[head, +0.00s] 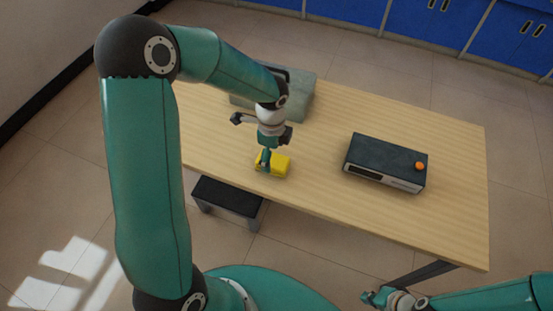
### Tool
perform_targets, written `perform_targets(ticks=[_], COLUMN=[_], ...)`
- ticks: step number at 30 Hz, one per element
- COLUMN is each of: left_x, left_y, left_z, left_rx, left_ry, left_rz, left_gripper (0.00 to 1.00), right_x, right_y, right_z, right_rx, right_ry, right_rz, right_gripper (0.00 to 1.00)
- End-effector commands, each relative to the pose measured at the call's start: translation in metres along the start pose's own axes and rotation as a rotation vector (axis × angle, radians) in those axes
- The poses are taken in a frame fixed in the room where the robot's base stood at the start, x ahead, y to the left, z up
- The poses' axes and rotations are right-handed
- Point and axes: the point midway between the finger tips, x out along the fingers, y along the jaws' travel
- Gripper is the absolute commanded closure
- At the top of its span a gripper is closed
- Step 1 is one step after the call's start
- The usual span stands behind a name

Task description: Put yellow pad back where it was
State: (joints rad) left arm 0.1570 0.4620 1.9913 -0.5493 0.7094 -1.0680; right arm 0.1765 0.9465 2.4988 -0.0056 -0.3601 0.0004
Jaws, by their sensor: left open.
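The yellow pad (279,166) lies on the wooden table near its front edge, left of the table's middle. My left gripper (264,161) is right at the pad, over its left part, pointing down and open. Its fingers hide part of the pad, and I cannot tell whether they touch it. My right gripper (373,297) is at the bottom right, low in front of the table and away from the pad. Its fingers are too small to tell their state.
A dark box-shaped device (385,158) with an orange knob (420,166) stands on the right of the table (455,150). A grey-green object (299,96) stands at the back left, partly behind my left arm. A black-topped stool (228,197) is below the front edge.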

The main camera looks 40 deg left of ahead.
Motion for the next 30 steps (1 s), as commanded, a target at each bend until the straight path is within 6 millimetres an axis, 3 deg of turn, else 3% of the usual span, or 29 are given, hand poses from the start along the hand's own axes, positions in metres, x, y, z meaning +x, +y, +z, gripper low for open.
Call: perform_targets(ticks=[6, 12, 18, 30], left_x=[-0.048, -0.078, -0.087, -0.087], left_y=[-0.002, -0.001, 0.000, 0.000], left_z=[0.000, 0.000, 0.000, 0.000], left_rx=[0.000, 0.000, 0.001, 0.000], left_ry=[0.001, 0.000, 0.000, 0.000], left_rz=[-0.007, -0.003, 0.000, 0.000], left_gripper=[0.15, 0.15, 0.15, 0.15], right_x=[-0.004, -0.006, -0.006, -0.006], right_y=[-0.002, -0.002, -0.002, -0.002], right_z=[0.000, 0.000, 0.000, 0.000], right_rx=[0.000, 0.000, 0.000, 0.000], right_ry=[0.000, 0.000, 0.000, 0.000], right_rz=[0.000, 0.000, 0.000, 0.000], right_gripper=[1.00, 1.00, 1.00, 1.00])
